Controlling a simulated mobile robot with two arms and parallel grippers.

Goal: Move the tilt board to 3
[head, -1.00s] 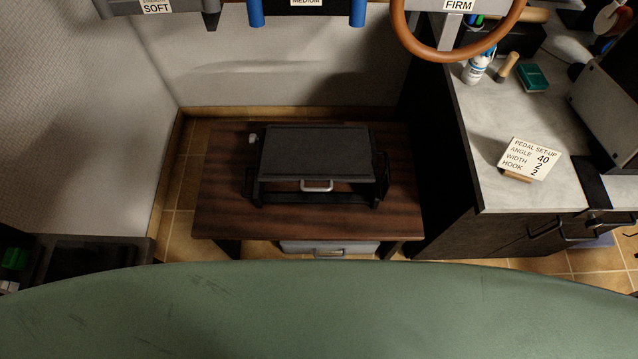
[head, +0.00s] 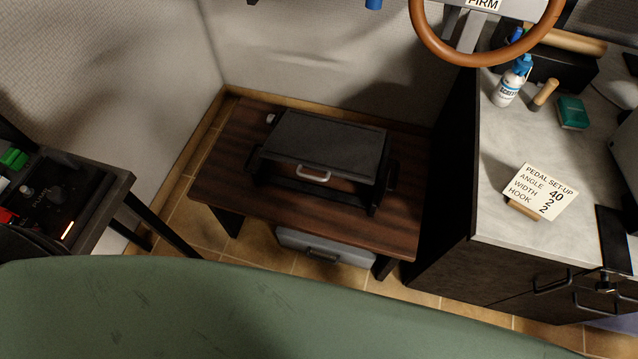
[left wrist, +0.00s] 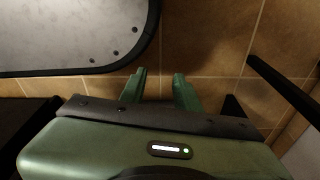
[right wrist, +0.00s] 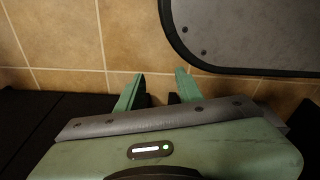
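The tilt board seems to be the black flat-topped stand (head: 328,140) on the low dark wooden table (head: 235,170). It has a pale handle (head: 313,173) at its front edge. I cannot read any tilt number on it. Neither gripper shows in the head view. In the left wrist view my left gripper (left wrist: 159,76) has its green fingers apart, with nothing between them, above the tiled floor. In the right wrist view my right gripper (right wrist: 161,76) also has its fingers apart and empty above the tiles.
A card (head: 540,191) reading angle 40, width 2, hook 2 stands on the right counter (head: 500,150). A brown steering-wheel ring (head: 470,60) hangs above. A grey case (head: 325,246) sits under the table. A control console (head: 60,195) stands at left, with floor between.

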